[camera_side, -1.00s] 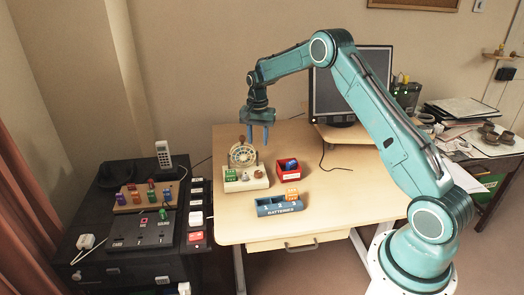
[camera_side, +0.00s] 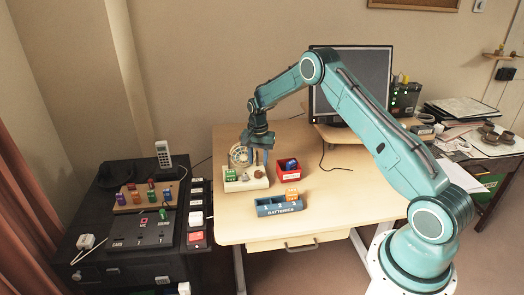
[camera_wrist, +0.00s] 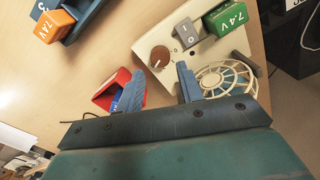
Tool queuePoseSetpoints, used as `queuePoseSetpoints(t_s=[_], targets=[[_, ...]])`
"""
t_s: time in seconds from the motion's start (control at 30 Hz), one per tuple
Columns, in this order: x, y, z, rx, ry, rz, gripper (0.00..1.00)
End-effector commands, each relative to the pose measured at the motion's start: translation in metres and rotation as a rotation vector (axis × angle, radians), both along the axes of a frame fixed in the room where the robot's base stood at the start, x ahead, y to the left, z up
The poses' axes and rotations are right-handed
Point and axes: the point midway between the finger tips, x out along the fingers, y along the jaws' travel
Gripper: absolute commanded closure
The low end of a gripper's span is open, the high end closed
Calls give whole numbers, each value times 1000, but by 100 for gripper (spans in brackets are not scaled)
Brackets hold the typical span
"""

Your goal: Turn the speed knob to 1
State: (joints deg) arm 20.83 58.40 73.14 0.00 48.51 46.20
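The fan unit has a cream base (camera_side: 247,185) and a round caged fan (camera_side: 239,154). Its brown speed knob (camera_wrist: 160,57) shows in the wrist view with a pale pointer mark; I cannot read any numbers around it. The knob (camera_side: 258,174) also shows small in the side view, below my gripper. A grey rocker switch (camera_wrist: 186,36) and a green 7.4V battery (camera_wrist: 225,18) sit on the same base. My gripper (camera_wrist: 160,70) is open and empty. In the wrist view its fingertips lie either side of the knob's near edge; I cannot tell whether they touch it.
A red box (camera_side: 288,169) with a blue battery stands right of the fan unit. A blue battery holder (camera_side: 270,209) with an orange battery lies in front. A dark cabinet (camera_side: 110,258) with switches is at left, a monitor (camera_side: 380,80) behind. The front right desk is clear.

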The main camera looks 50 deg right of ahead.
Motion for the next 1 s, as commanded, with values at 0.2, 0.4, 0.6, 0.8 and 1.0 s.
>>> queuePoseSetpoints(t_s=[0.2,0.4,0.6,0.8,1.0], targets=[[0,0,-31,1,1,0,63],[0,0,-47,-1,-1,0,63],[0,0,-51,-1,-1,0,63],[0,0,-51,-1,-1,0,63],[0,0,-51,-1,-1,0,95]])
